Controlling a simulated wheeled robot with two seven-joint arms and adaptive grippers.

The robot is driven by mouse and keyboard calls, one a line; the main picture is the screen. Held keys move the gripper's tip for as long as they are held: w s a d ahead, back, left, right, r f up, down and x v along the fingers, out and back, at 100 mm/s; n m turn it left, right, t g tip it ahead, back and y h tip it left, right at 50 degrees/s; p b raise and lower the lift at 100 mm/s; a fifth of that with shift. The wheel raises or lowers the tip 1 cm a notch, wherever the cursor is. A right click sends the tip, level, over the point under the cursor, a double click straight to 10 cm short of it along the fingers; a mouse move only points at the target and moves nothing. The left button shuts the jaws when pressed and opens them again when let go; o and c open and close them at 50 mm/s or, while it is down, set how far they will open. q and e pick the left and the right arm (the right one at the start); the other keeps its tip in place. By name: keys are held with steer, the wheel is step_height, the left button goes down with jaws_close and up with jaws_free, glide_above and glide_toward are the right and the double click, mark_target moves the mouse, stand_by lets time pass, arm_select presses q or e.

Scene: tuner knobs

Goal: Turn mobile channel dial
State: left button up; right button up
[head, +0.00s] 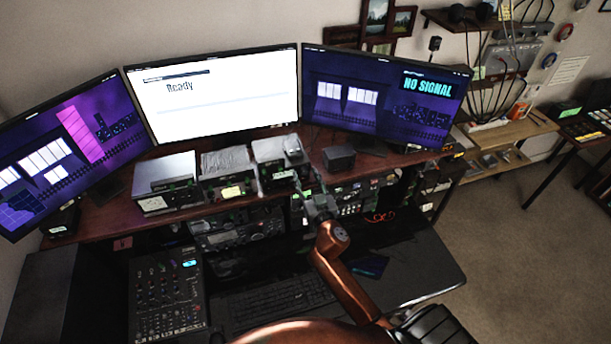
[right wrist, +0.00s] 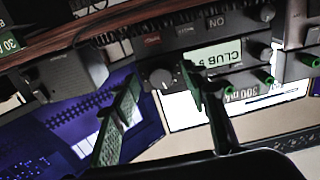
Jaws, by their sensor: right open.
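The right wrist view is upside down and shows a dark radio with a lit "CLUB" display (right wrist: 213,55). A round grey knob (right wrist: 160,78) sits beside the display, between the fingertips of my open right gripper (right wrist: 161,80). I cannot tell whether either finger touches it. Another knob (right wrist: 267,13) is at the radio's other end. In the head view my right gripper (head: 312,198) is at the desk's front, close to the rightmost desktop radio (head: 280,172); the dial itself is too small to make out there. My left gripper is not in view.
A small dark speaker box (head: 338,157) stands right of the radios. Two more radios (head: 168,185) (head: 228,178) stand to the left. Three monitors (head: 215,95) are behind. A mixer (head: 166,295) and keyboard (head: 275,302) lie lower in front.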

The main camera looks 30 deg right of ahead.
steer(key=shift+w, duration=0.2)
steer(key=c, duration=0.7)
jaws_close()
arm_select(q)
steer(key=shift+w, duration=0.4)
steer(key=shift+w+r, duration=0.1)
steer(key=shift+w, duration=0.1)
arm_select(e)
steer(key=shift+s+n, duration=0.1)
steer(key=shift+n, duration=0.3)
steer(key=n+p, duration=0.1)
steer(key=n, duration=0.3)
steer(key=shift+n, duration=0.3)
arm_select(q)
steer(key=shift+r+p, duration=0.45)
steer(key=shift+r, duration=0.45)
arm_select(e)
steer(key=n, duration=0.6)
steer(key=shift+d+r, duration=0.1)
steer(key=shift+n, duration=0.4)
